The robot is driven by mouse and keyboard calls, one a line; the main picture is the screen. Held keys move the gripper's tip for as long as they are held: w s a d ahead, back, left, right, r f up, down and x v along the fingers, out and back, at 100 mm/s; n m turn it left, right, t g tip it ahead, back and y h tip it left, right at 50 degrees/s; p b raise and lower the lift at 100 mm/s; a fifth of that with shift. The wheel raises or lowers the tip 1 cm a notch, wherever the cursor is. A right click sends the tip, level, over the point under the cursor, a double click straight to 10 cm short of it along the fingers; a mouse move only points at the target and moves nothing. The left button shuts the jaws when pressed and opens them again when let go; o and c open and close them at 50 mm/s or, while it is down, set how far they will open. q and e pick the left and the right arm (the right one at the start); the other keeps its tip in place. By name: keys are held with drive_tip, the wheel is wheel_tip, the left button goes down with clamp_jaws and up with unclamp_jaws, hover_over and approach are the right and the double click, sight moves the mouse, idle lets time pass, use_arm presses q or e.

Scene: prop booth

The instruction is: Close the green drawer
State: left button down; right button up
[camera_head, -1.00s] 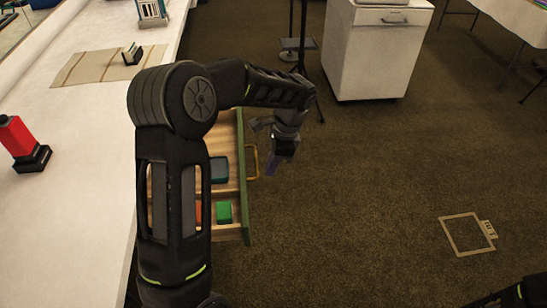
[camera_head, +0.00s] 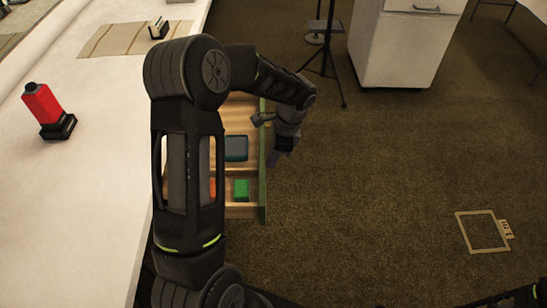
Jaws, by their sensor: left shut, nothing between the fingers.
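The green drawer (camera_head: 262,199) stands open, sticking out to the right from under the white counter. Its pale wooden inside has compartments, with a blue-grey item (camera_head: 236,148), a green block (camera_head: 241,189) and part of an orange-red item (camera_head: 212,188). My left arm crosses over the drawer and hides part of it. My left gripper (camera_head: 273,158) is shut and empty, pointing down just outside the drawer's green front. I cannot tell whether it touches the front. The drawer's handle is mostly or wholly hidden by the gripper. My right gripper is out of view.
The white counter (camera_head: 95,220) runs along the left, with a red-and-black object (camera_head: 47,111) and a beige mat (camera_head: 110,40) on it. A white cabinet (camera_head: 400,48) and a black stand (camera_head: 328,50) are at the back. The carpet right of the drawer is clear around a marked square (camera_head: 482,231).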

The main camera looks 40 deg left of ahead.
use_arm(q)
drive_tip(key=s+a+p, duration=0.1)
drive_tip(key=s+a, duration=0.4)
drive_tip(key=a, duration=0.2)
drive_tip(key=s+a+p, duration=0.1)
drive_tip(key=s+a, duration=0.5)
drive_tip(key=a, duration=0.1)
drive_tip(key=s+a+p, duration=0.2)
drive_tip(key=s+a, duration=0.3)
drive_tip(key=a, duration=0.3)
drive_tip(key=shift+s, duration=0.3)
drive_tip(key=shift+d, duration=0.1)
drive_tip(key=shift+w+d, duration=0.4)
drive_tip(key=shift+w, duration=0.05)
drive_tip(key=shift+w+d, duration=0.8)
drive_tip(key=shift+d, duration=0.3)
drive_tip(key=v, duration=1)
drive_tip(key=shift+d, duration=0.1)
